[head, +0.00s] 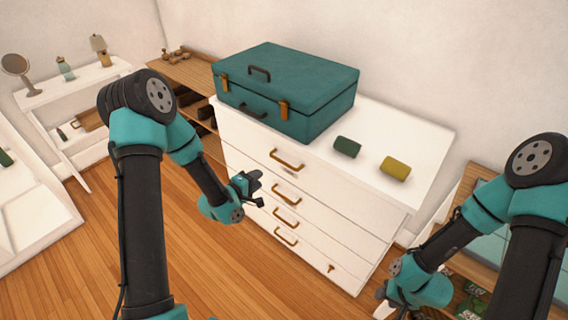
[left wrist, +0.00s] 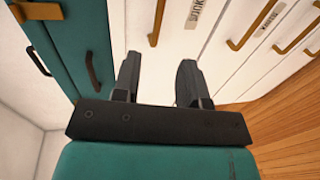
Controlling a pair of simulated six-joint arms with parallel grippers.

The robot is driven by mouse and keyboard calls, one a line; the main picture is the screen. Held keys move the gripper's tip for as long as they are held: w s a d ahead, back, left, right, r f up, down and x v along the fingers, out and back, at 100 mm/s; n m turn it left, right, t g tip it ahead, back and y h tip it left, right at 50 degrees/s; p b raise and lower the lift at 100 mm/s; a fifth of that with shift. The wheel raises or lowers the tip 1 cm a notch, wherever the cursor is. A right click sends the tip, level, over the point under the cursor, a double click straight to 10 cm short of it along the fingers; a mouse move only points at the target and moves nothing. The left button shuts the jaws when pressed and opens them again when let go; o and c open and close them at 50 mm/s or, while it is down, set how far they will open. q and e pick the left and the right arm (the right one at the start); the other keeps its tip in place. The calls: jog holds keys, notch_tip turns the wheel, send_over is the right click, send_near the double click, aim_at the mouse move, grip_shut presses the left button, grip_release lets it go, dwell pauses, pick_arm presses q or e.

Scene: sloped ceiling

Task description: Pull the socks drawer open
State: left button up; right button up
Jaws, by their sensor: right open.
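The white dresser (head: 235,152) has several drawers with brass handles. The socks drawer (head: 330,187) is the top one, and it looks closed. Its handle (head: 287,160) also shows in the left wrist view (left wrist: 157,22), beside a label (left wrist: 194,12) that reads as socks, partly cut off. My left gripper (head: 254,189) is open and empty, to the left of and lower than that handle. In the left wrist view its fingers point toward the handle, which is beyond the tips. My right gripper (head: 398,303) is open, low near the bottom edge, and partly hidden.
A teal case (head: 300,85) stands on the dresser top, with a green roll (head: 347,147) and a mustard roll (head: 395,169) to its right. A wooden shelf (head: 180,72) stands behind left. White furniture is at far left. The wooden floor (head: 215,265) in front is clear.

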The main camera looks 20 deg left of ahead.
aim_at(283, 163)
pick_arm(q)
jog(key=x, duration=1.5)
jog(key=shift+w+d, duration=0.1)
jog(key=shift+w, duration=0.1)
grip_shut()
